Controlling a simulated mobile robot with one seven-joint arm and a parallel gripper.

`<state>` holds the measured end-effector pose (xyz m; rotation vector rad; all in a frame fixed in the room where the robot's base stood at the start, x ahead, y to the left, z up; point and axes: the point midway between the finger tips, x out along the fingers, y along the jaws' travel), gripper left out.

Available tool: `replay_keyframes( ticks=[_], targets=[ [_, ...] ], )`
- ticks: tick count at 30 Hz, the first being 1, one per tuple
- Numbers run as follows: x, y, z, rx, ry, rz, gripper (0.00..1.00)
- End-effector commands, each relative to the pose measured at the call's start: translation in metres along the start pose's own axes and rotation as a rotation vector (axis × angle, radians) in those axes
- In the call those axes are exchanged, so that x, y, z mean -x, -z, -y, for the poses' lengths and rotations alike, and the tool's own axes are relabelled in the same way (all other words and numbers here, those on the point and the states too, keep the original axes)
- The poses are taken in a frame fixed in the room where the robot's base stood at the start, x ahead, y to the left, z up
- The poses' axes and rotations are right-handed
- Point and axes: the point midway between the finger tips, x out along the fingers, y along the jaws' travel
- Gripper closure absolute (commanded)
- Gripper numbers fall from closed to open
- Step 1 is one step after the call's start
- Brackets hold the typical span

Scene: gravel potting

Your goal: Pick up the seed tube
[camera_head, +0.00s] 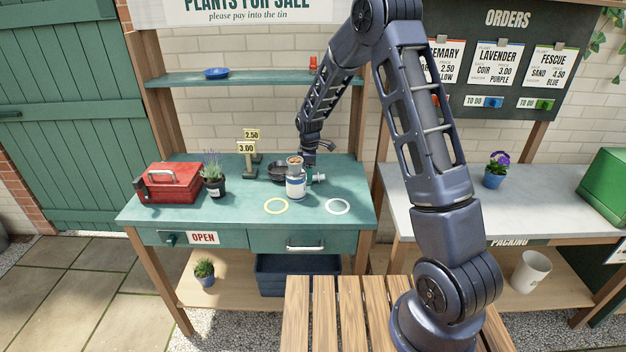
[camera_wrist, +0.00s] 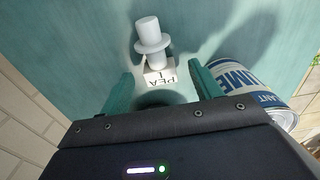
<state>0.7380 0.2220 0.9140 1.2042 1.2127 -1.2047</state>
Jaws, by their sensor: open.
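In the head view a small pale piece (camera_head: 317,178) just right of the tin seems to be the same thing. My gripper (camera_wrist: 160,85) is open, its two teal fingers apart. The tube is beyond the fingertips, roughly in line with the gap, and not held. In the head view my gripper (camera_head: 308,158) hangs low over the bench behind the tin; its fingers are hard to make out there.
A blue-and-white tin (camera_head: 296,188) stands close by; it also shows beside the right finger in the wrist view (camera_wrist: 245,84). A dark dish (camera_head: 278,172) is left of it. A red toolbox (camera_head: 168,184) is far left.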

Motion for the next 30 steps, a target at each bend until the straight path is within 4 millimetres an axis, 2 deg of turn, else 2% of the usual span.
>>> replay_keyframes(
  ticks=[3, 10, 11, 15, 18, 20, 26, 30],
  targets=[
    [-0.012, 0.0, -0.001, 0.0, 0.0, 0.001, 0.36],
    [-0.014, 0.0, -0.001, 0.0, -0.001, 0.0, 0.36],
    [-0.014, 0.0, -0.001, 0.0, -0.001, 0.0, 0.4],
    [-0.014, 0.0, -0.001, 0.0, -0.001, 0.0, 0.68],
    [-0.014, 0.0, -0.001, 0.0, -0.001, 0.0, 0.85],
    [-0.014, 0.0, -0.001, 0.0, -0.001, 0.0, 0.88],
    [-0.013, 0.0, -0.001, 0.0, -0.001, 0.0, 0.89],
    [-0.004, 0.0, -0.001, 0.0, -0.003, -0.001, 0.89]
  ],
)
